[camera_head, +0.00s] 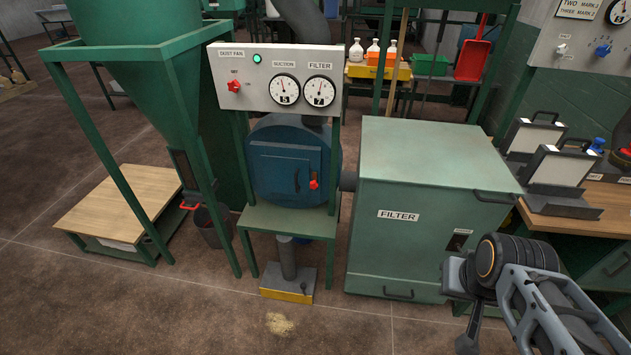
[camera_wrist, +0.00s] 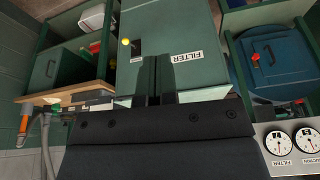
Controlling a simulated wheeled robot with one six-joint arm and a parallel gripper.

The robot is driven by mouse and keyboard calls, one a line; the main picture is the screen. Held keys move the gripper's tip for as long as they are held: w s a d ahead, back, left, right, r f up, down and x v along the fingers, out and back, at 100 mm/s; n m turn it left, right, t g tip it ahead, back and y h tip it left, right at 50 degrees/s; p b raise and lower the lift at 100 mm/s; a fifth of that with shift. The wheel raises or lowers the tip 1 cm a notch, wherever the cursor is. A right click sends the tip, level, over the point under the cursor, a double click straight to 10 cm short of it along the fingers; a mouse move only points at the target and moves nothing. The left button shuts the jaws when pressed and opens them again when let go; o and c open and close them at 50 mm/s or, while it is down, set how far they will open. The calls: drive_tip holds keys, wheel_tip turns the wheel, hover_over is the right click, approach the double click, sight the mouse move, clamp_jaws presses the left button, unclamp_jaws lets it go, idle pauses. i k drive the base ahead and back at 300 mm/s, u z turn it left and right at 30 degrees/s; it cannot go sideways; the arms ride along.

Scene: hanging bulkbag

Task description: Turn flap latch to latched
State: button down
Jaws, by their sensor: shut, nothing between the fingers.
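The blue round fan housing (camera_head: 262,150) has a square flap door (camera_head: 283,172) in its front, which looks closed. A small red latch (camera_head: 313,184) sits at the flap's lower right edge; I cannot tell whether it is latched. A dark handle is beside it on the flap. The wrist view, turned nearly upside down, shows the blue housing (camera_wrist: 290,65) at the right and the red latch (camera_wrist: 256,57). My gripper (camera_wrist: 153,72) is shut and empty, pointing toward the green filter box and well apart from the latch. My arm is at the lower right of the head view.
The green filter box (camera_head: 430,180) stands right of the housing, between it and my arm. A gauge panel (camera_head: 277,78) is above the housing. A green hopper (camera_head: 145,60) and frame stand left. Floor in front is mostly clear.

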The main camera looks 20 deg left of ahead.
sight(314, 184)
drive_tip(key=k, duration=0.5)
drive_tip(key=u, duration=1.8)
drive_tip(key=i, duration=1.4)
drive_tip(key=z, duration=1.55)
